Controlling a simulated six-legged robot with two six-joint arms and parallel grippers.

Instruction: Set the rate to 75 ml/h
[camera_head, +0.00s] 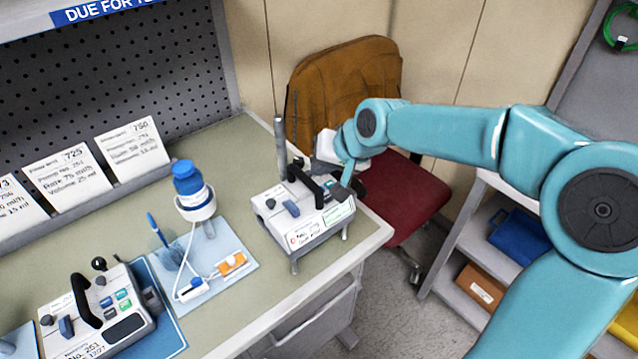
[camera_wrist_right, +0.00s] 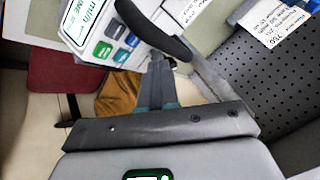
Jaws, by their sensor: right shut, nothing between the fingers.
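A white infusion pump (camera_head: 300,221) with a black carrying handle and a blue knob stands at the right end of the bench. My right gripper (camera_head: 346,188) is at this pump's right side, shut and empty, its tips close to the panel. In the right wrist view the fingers (camera_wrist_right: 157,82) point at the pump's panel (camera_wrist_right: 98,25), with green and blue buttons and a display marked ml/h; contact cannot be told. A second pump (camera_head: 128,329) stands on a blue mat at lower left. A card (camera_head: 70,178) reads "Rate 75 ml/h". My left gripper is out of view.
A blue-capped bottle (camera_head: 190,183) and tubing with an orange clip stand on a pale mat (camera_head: 230,285) between the pumps. More cards lean at the pegboard (camera_head: 110,75). A chair (camera_head: 345,85) stands behind the bench's right end, and a shelf (camera_head: 455,285) stands right.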

